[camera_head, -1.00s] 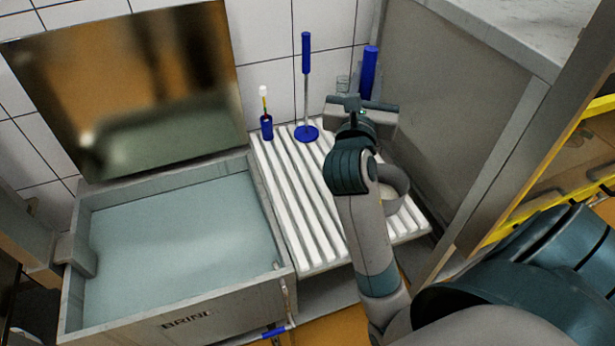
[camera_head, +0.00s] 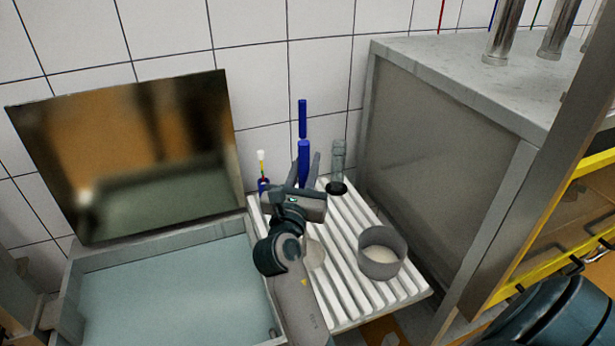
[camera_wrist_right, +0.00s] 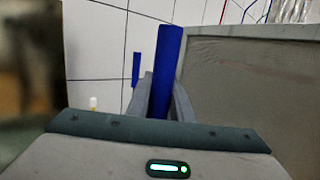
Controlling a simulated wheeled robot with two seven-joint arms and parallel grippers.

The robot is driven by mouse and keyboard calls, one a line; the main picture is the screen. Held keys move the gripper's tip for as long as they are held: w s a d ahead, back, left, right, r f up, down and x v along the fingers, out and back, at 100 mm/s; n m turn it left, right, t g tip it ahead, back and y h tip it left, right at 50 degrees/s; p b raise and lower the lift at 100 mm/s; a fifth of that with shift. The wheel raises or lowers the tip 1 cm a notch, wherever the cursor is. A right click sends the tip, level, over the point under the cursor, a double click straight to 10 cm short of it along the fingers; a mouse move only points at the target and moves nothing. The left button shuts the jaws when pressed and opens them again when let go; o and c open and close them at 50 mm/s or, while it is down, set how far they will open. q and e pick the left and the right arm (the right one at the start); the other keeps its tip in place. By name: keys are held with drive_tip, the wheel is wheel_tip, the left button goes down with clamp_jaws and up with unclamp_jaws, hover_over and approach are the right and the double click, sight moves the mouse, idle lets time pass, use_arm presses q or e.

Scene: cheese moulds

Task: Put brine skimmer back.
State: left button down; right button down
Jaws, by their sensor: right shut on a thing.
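My right gripper (camera_head: 305,180) is shut on an upright blue handle (camera_head: 304,153), which I take to be the brine skimmer's. The handle also shows large between the fingers in the right wrist view (camera_wrist_right: 167,70). The gripper is above the back of the white ribbed rack (camera_head: 350,285). The skimmer's lower part is hidden behind my gripper and wrist; a pale rounded shape (camera_head: 315,253) shows beside my wrist, and I cannot tell whether it belongs to it. Another blue-handled tool (camera_head: 302,117) stands behind, mostly covered by the held handle. My left gripper is out of view.
A grey cup (camera_head: 382,255) stands at the rack's right. The brine tank (camera_head: 75,290) is left; a steel cabinet (camera_head: 440,150) bounds the right.

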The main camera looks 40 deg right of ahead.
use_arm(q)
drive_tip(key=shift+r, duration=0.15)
use_arm(e)
drive_tip(key=shift+f, duration=1.9)
drive_tip(key=c, duration=1.6)
unclamp_jaws()
drive_tip(key=shift+f, duration=0.2)
drive_tip(key=shift+r, duration=0.15)
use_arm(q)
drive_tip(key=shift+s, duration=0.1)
